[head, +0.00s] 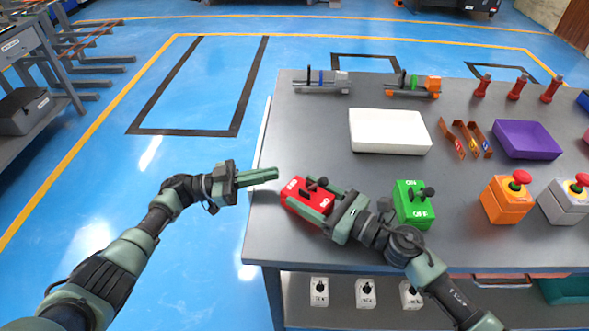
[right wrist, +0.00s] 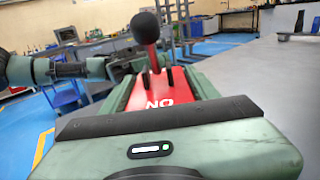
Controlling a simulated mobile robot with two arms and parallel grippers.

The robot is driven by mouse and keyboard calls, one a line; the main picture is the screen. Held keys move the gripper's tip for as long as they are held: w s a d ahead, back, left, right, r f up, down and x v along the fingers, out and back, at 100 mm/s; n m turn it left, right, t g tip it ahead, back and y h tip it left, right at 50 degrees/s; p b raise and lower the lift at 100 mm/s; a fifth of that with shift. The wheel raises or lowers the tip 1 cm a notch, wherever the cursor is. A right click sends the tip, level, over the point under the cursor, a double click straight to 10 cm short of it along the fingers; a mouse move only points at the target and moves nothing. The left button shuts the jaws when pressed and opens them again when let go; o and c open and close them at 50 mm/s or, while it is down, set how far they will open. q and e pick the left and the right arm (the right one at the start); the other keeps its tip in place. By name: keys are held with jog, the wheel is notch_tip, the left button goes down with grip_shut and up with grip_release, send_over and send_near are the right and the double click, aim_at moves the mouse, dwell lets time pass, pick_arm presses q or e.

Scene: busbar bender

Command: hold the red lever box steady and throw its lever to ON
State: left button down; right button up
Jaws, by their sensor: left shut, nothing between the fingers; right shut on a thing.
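The red lever box (head: 291,194) sits near the left edge of the grey table. Its black-knobbed lever (head: 322,182) stands up from the slot; in the right wrist view the black knob (right wrist: 145,27) tops a red stem, and ON reads upside down on the near end of the red box (right wrist: 150,104). I cannot tell exactly how far the lever leans. My right gripper (head: 303,196) is shut on the box, with a finger along each side. My left gripper (head: 277,173) is shut and empty, just left of and beyond the box, apart from the lever.
A green lever box (head: 412,212) stands to the right, close to my right forearm. Orange (head: 503,205) and grey (head: 556,208) button boxes stand farther right. A white tray (head: 389,145) and a purple tray (head: 525,152) lie behind.

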jog(key=o, duration=1.8)
